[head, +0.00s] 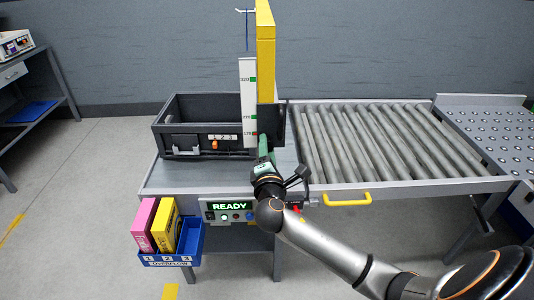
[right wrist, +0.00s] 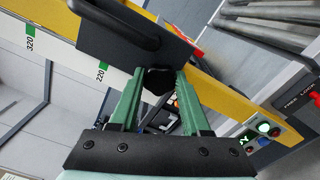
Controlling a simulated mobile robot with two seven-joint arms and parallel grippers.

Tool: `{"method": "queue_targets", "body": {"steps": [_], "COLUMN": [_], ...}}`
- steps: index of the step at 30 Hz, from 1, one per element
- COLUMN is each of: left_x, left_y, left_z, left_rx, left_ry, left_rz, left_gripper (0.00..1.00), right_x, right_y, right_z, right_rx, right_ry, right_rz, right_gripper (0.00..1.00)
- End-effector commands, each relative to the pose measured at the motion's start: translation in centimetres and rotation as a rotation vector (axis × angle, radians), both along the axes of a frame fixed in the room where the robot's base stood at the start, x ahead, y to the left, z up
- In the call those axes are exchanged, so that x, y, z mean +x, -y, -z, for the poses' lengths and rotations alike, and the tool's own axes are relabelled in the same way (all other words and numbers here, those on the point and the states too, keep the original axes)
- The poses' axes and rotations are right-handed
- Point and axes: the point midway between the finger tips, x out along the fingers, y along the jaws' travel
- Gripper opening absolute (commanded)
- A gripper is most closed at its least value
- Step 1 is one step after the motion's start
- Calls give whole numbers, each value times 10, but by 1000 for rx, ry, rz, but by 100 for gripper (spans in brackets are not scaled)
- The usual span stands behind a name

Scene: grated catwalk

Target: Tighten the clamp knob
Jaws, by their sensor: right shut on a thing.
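The clamp knob is a small black lobed knob (right wrist: 159,80) at the lower edge of a dark clamp plate (right wrist: 120,38) in the right wrist view. The plate sits across a yellow upright post (head: 265,50). My right gripper (right wrist: 158,76) has green fingers, shut on the knob from both sides. In the head view my right gripper (head: 264,146) reaches up to the foot of the post, and its fingers and wrist hide the knob. A white scale (head: 247,100) with green and red marks runs beside the post. My left gripper is not in view.
A dark crate (head: 180,110) stands left of the post. A roller conveyor (head: 370,140) with a yellow handle (head: 347,199) extends right. A panel reading READY (head: 230,207) and a blue bin (head: 190,245) with pink and yellow boxes are on the bench front.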

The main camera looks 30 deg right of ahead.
Motion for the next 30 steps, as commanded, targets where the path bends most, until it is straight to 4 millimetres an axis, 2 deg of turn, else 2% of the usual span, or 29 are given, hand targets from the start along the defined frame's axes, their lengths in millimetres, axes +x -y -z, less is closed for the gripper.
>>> {"method": "queue_targets", "body": {"steps": [15, 30], "left_x": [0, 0], "left_y": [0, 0], "left_z": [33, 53], "left_rx": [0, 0], "left_ry": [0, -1], "left_rz": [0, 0], "left_gripper": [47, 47], "right_x": [0, 0], "right_y": [0, 0], "right_z": [5, 4], "right_rx": [422, 735], "right_ry": [258, 452], "right_rz": [1, 1], "right_gripper": [0, 0]}}
